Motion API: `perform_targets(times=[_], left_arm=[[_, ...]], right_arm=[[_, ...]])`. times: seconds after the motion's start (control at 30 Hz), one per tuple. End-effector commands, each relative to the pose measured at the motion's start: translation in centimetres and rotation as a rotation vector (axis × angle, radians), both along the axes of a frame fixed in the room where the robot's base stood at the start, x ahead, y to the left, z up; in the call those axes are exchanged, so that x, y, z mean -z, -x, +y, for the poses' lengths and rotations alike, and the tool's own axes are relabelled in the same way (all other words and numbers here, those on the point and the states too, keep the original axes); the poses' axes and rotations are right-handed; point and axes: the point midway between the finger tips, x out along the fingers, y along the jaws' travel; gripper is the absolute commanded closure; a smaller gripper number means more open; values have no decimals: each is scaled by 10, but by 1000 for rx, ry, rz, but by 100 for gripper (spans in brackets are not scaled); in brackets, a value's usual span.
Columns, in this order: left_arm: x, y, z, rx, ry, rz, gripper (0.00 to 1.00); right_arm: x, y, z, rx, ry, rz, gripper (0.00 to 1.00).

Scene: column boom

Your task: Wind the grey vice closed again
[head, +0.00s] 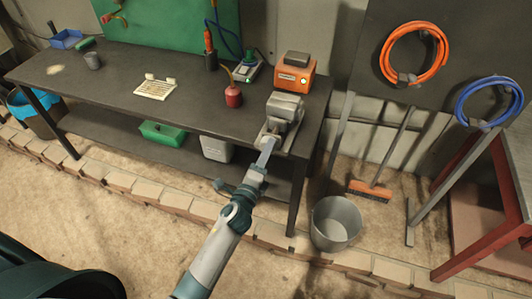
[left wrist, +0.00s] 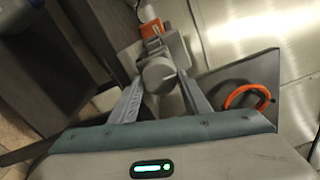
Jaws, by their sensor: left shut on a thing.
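The grey vice (head: 284,108) is mounted at the right front corner of the dark workbench (head: 200,112). My left gripper (head: 268,150) reaches up to the vice's front from below. In the left wrist view my left gripper (left wrist: 159,88) has a finger on each side of the round grey front end of the vice (left wrist: 158,72), and is shut on its handle. The fingers and the close angle hide most of the handle, and the gap between the vice jaws cannot be made out. My right gripper is not in view.
An orange box-shaped device (head: 294,76) stands behind the vice. A red oil can (head: 233,96) is to its left. A metal bucket (head: 336,222) and a broom (head: 370,190) stand right of the bench. A low brick edging (head: 160,194) runs along the bench's front.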

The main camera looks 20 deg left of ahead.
Motion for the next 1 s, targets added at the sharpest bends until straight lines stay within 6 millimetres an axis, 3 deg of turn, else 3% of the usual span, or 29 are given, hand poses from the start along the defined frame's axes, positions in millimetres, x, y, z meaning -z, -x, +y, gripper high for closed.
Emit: perform_targets(times=[0.1,0.13,0.2,0.67,1.0], left_arm=[[0,0,0,0,-4,0,79],[0,0,0,0,-4,0,50],[0,0,0,0,-3,0,38],[1,6,0,1,-1,0,38],[4,52,2,1,-2,1,38]], right_arm=[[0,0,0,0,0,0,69],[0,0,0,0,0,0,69],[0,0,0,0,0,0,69],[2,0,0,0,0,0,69],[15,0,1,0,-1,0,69]])
